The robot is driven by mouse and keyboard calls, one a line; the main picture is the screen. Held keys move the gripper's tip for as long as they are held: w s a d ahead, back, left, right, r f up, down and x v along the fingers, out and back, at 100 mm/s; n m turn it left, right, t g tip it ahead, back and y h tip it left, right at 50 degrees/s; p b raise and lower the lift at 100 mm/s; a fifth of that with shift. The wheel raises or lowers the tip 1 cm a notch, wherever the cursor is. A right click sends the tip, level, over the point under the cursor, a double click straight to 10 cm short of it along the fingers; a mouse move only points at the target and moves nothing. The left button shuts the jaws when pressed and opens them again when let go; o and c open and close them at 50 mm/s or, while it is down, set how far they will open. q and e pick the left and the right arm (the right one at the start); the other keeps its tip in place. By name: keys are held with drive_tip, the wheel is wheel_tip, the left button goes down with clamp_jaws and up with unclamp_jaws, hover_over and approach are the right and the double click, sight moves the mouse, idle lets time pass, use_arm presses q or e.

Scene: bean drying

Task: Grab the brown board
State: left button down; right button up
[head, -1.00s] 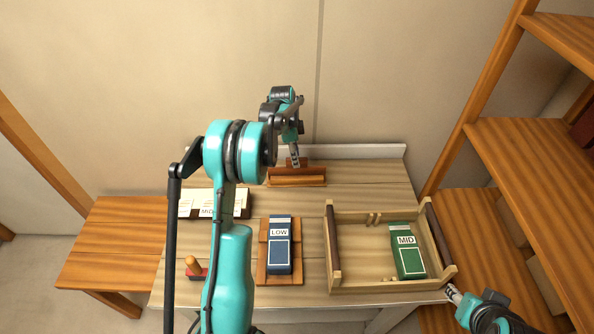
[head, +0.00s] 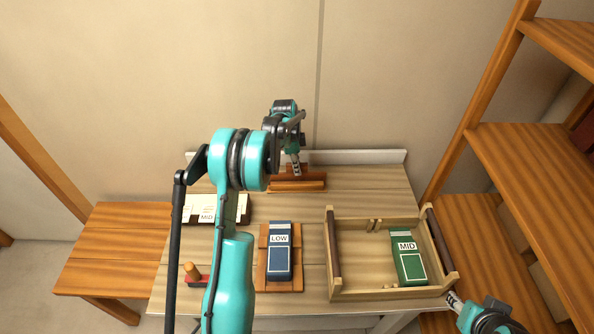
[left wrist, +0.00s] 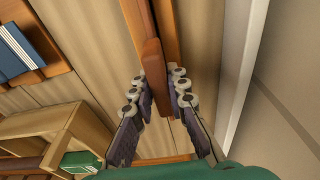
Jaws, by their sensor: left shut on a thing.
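The brown board (head: 312,171) is at the back of the table, by a lighter orange-brown wooden bar (head: 298,185). My left gripper (head: 297,170) reaches down onto the board from above and is shut on it. In the left wrist view the reddish-brown board (left wrist: 154,70) stands between the two finger pads of the gripper (left wrist: 162,98). Whether the board is clear of its support cannot be told. My right gripper (head: 454,298) is low at the right, by the tray's front corner; its finger gap is too small to tell.
A blue LOW packet (head: 280,255) lies on a wooden board (head: 265,284). A wooden tray (head: 332,240) holds a green MID packet (head: 408,262). Cards (head: 200,208) and a red stamp (head: 195,275) are at the left, partly behind my left arm. Shelves (head: 530,150) stand at the right.

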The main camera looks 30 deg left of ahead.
use_arm(q)
drive_tip(key=r, duration=0.3)
drive_tip(key=r+p, duration=0.1)
drive_tip(key=shift+d+r, duration=0.25)
drive_tip(key=shift+d, duration=0.05)
drive_tip(key=d+r+p, duration=0.1)
drive_tip(key=d+r, duration=0.5)
drive_tip(key=d, duration=0.5)
drive_tip(key=shift+r, duration=0.2)
